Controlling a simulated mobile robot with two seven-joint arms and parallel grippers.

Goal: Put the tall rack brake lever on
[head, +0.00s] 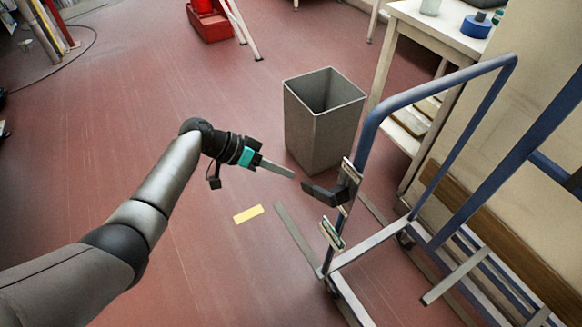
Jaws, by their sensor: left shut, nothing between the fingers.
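The tall rack (364,150) is a blue tubular frame on wheels at the right of the head view. A dark lever (322,193), which looks like the brake lever, sticks out to the left from a pale bracket on the rack's near post. My left gripper (291,174) comes in from the left with its fingers shut and empty. Its tips are just up and left of the lever's free end, with a small gap in the picture; I cannot tell the depth between them. My right gripper is not in view.
A grey open bin (322,128) stands behind the lever. A small greenish part (332,234) is on the rack's post below it. A white bench (440,32) stands at the upper right. A yellow strip (248,214) marks the red floor, which is clear at left.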

